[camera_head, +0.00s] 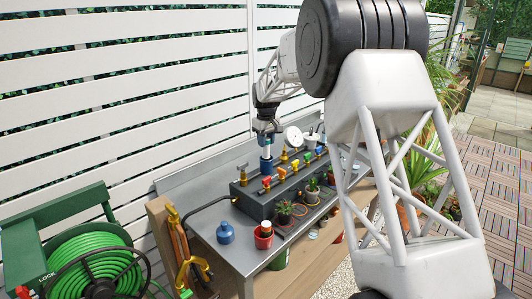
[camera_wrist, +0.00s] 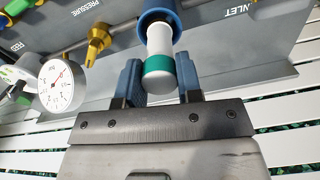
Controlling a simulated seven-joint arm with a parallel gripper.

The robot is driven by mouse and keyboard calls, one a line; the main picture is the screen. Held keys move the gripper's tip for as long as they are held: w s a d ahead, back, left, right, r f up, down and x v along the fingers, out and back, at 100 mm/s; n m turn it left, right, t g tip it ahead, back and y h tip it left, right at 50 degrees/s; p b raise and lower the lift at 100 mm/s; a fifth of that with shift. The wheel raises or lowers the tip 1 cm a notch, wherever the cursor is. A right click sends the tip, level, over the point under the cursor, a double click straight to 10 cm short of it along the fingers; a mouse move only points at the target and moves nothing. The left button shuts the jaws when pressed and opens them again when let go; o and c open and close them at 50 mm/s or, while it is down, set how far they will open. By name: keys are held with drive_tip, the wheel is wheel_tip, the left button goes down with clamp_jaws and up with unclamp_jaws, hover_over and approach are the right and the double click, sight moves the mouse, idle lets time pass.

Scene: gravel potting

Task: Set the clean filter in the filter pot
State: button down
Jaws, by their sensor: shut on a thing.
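My gripper (camera_head: 265,126) points down over the back of the steel bench. In the wrist view my gripper (camera_wrist: 160,82) has its blue-padded fingers on either side of a white filter with a green band (camera_wrist: 158,67). The filter (camera_head: 266,143) stands upright in the head view, directly above the blue filter pot (camera_head: 266,165). In the wrist view the filter's far end overlaps the mouth of the pot (camera_wrist: 159,16). How deep it sits inside is hidden.
A white dial gauge (camera_wrist: 62,85) and a brass fitting (camera_wrist: 97,40) stand beside the pot. Colored valves (camera_head: 267,182) line the grey manifold. A slatted fence (camera_head: 130,95) is behind.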

sight(266, 152)
drive_tip(key=shift+f, duration=2.5)
drive_tip(key=shift+f, duration=0.3)
drive_tip(key=c, duration=0.8)
unclamp_jaws()
drive_tip(key=shift+r, duration=0.1)
wheel_tip(266, 152, up, 12)
drive_tip(key=shift+r, duration=0.25)
